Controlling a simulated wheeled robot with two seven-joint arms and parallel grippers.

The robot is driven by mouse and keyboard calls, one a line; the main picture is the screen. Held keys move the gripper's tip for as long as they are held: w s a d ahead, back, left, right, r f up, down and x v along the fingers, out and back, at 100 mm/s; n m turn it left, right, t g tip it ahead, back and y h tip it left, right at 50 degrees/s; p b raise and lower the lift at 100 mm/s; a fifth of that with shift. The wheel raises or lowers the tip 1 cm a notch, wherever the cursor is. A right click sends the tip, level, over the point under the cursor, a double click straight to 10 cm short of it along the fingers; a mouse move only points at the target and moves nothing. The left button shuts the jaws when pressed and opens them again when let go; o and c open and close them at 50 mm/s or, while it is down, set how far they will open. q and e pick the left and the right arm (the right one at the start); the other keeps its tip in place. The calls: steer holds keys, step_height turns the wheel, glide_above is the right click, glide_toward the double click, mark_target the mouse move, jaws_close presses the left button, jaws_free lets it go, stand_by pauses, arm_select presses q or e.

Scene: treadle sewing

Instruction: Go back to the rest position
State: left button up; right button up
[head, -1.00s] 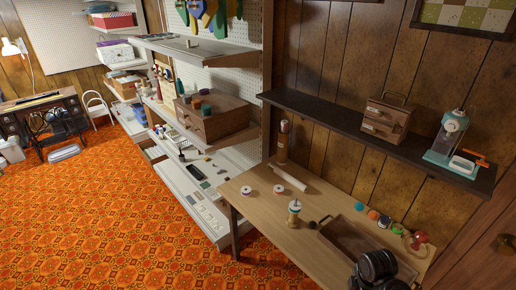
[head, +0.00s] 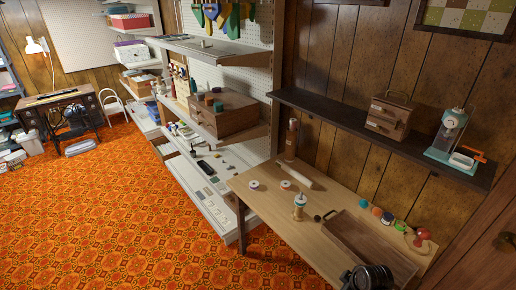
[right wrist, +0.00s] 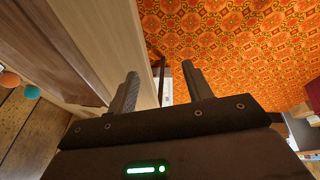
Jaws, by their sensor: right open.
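My right gripper (right wrist: 160,70) is open, its two fingers apart with nothing between them. In the right wrist view it is beside the edge of the light wood table (right wrist: 100,45), with the orange carpet beyond. In the head view a black part of my right arm (head: 368,278) shows at the bottom edge, in front of the table (head: 265,205). My left gripper is not in view.
On the table are a wooden tray (head: 372,243), a thread spool on a stand (head: 299,206), a white roll (head: 299,174) and several small coloured balls. A dark shelf (head: 340,118) hangs above. The patterned carpet (head: 110,220) at left is open.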

steer(key=s+a+f+m+b, duration=0.2)
steer(key=a+f, duration=0.1)
steer(key=f, duration=0.5)
steer(key=s+a+f+m+t+b, duration=0.1)
steer(key=s+a+f+m+b, duration=0.15)
steer(key=f, duration=0.55)
steer(key=s+a+f+m+b, duration=0.1)
steer(key=s+a+f+m, duration=0.15)
steer(key=f, duration=0.65)
arm_select(q)
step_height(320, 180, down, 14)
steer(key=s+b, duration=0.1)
steer(key=b, duration=0.7)
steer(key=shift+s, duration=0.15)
arm_select(e)
steer(key=s+d+f+g, duration=0.1)
steer(key=s+f, duration=0.5)
steer(key=s, duration=0.4)
steer(key=s+d+f+g, duration=0.1)
steer(key=s+f, duration=0.5)
steer(key=s, duration=0.5)
steer(key=s+d+f+g+h, duration=0.1)
steer(key=s+f, duration=0.6)
steer(key=s, duration=0.4)
steer(key=shift+s+d+n+g, duration=0.15)
steer(key=shift+d+n+g, duration=0.15)
steer(key=shift+n+g, duration=0.1)
